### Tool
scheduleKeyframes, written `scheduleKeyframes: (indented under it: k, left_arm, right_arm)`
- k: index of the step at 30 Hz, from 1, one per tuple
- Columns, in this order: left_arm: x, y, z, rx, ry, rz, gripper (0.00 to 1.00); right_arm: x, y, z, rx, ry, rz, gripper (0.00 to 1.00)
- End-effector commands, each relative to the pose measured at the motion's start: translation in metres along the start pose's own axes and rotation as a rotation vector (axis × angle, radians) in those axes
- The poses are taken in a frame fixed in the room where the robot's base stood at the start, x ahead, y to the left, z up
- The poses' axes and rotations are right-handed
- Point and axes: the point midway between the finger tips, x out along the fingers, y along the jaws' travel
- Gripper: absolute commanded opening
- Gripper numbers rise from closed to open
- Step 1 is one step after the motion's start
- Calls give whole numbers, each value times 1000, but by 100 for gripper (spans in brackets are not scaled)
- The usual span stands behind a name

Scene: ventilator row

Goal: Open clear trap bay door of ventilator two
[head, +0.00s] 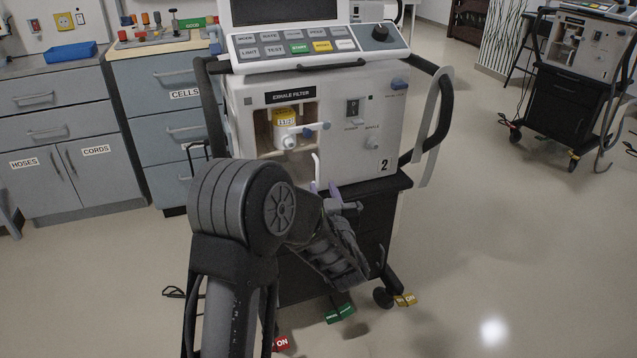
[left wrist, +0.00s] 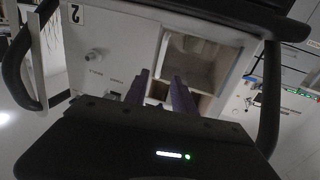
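Ventilator two (head: 345,150) is a white unit marked "2" on a black cart. Its front bay (head: 262,131), under the "EXHALE FILTER" label, holds a white part with a yellow label (head: 285,123). A white curved bar (head: 316,166) stands at the bay's lower right. In the left wrist view the bay (left wrist: 200,62) appears as a greyish recess, with the picture upside down. I cannot tell the clear door's position. My left gripper (head: 325,189) is low before the front, its purple fingers (left wrist: 161,93) apart. My right gripper is out of view.
Black side handles (head: 436,113) flank the ventilator. A button panel (head: 315,47) overhangs its front. Coloured floor tags (head: 340,314) lie near the cart's feet. Grey drawer cabinets (head: 165,120) stand at left; another ventilator (head: 580,50) stands at far right.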

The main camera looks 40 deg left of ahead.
Motion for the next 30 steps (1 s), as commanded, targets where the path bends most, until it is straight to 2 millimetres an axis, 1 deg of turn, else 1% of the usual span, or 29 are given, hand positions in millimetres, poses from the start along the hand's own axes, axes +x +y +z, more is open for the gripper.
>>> scheduleKeyframes:
  k: [5, 8, 11, 18, 22, 25, 30]
  left_arm:
    - [0, 0, 0, 0, -2, 2, 31]
    - [4, 0, 1, 0, -2, 2, 31]
    - [13, 0, 2, -1, -2, 2, 31]
    - [50, 0, 2, -1, -2, 2, 31]
    - [67, 1, 2, 0, -2, 3, 31]
    - [75, 1, 2, 0, -3, 4, 31]
    - [78, 1, 1, 1, -4, 5, 31]
  right_arm:
    - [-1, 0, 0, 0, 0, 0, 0]
    - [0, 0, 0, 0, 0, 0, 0]
    - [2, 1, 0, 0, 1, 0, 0]
    - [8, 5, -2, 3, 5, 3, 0]
    - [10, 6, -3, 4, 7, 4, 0]
    - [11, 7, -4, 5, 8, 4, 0]
    - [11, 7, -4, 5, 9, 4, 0]
